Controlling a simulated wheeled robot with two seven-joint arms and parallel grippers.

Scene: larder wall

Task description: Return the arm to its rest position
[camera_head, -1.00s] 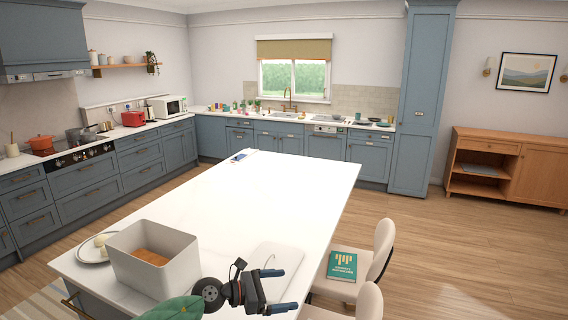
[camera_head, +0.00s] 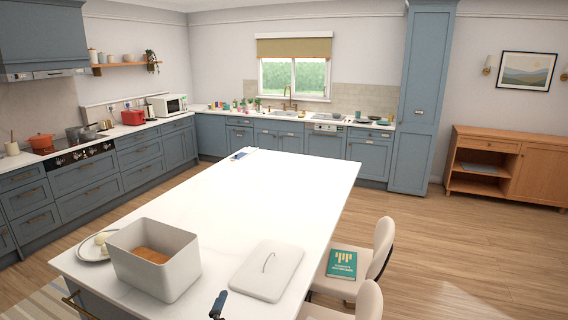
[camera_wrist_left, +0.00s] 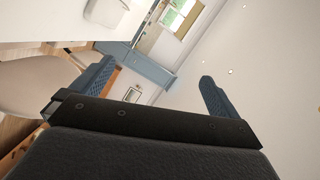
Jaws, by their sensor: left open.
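My left gripper is almost out of the head view; only a dark blue fingertip (camera_head: 218,305) shows at the bottom edge, over the island's near end. In the left wrist view my left gripper (camera_wrist_left: 156,72) is open, its two blue padded fingers wide apart with nothing between them. My right gripper is not in view.
The white island (camera_head: 255,195) carries an open pale bin (camera_head: 185,276) with something brown inside, a flat lid (camera_head: 267,270) with a wire handle, and a plate (camera_head: 88,252). Chairs (camera_head: 372,255) stand along its right side, one bearing a green book (camera_head: 342,263). The island's middle is largely clear.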

